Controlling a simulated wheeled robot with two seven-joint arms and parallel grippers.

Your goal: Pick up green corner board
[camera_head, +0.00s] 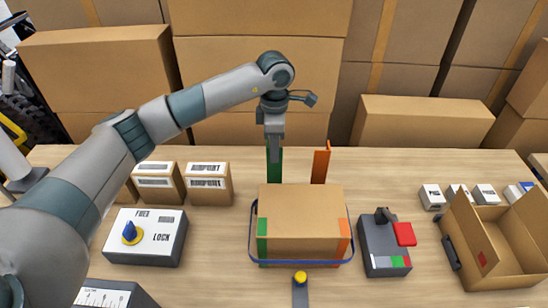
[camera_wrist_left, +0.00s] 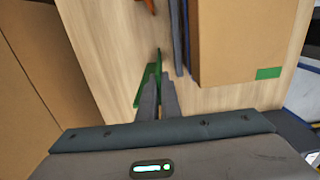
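The green corner board (camera_head: 274,166) stands upright on the table behind the middle carton, its lower end hidden by that carton. My left gripper (camera_head: 274,150) points down over the board's upper part. In the left wrist view its two fingers (camera_wrist_left: 160,92) are close together, with one narrow flange of the green corner board (camera_wrist_left: 148,84) between them. The other flange shows beside the left finger. The gripper looks shut on that flange, and the board appears to be standing at table level. My right gripper is not in view.
An orange corner board (camera_head: 320,165) stands just right of the green one. The middle carton (camera_head: 301,215) with a blue strap stands in front. Small labelled boxes (camera_head: 208,184) are to the left, an open carton (camera_head: 500,235) to the right. Large cartons (camera_head: 100,80) line the back.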

